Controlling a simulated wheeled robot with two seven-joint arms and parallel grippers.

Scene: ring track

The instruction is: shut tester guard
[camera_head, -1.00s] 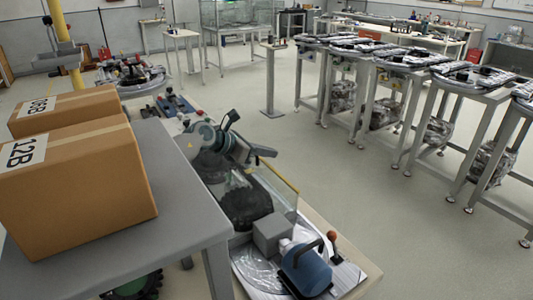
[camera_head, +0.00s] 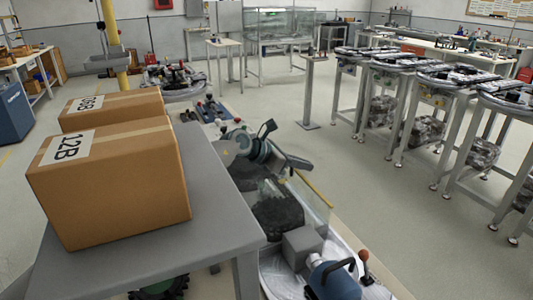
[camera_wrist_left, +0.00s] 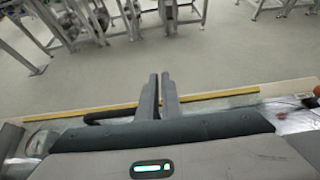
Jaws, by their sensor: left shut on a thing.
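The tester guard (camera_head: 312,205) is a clear panel with a yellow edge strip, on the bench right of the grey table in the head view. Its yellow strip (camera_wrist_left: 215,95) crosses the left wrist view behind the fingers. My left gripper (camera_head: 297,162) is at the far end of the panel, beside the yellow strip. In the left wrist view the fingers (camera_wrist_left: 159,88) are close together, over a dark bar (camera_wrist_left: 100,116) that looks like the guard's handle. The exact contact is hidden. My right gripper is not in view.
On the bench are a grey block (camera_head: 303,246), a blue object with a black handle (camera_head: 335,281) and a red-knobbed lever (camera_head: 364,257). Two cardboard boxes (camera_head: 120,190) stand on the grey table (camera_head: 215,205). Open floor (camera_head: 375,215) lies right of the bench, before several track tables.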

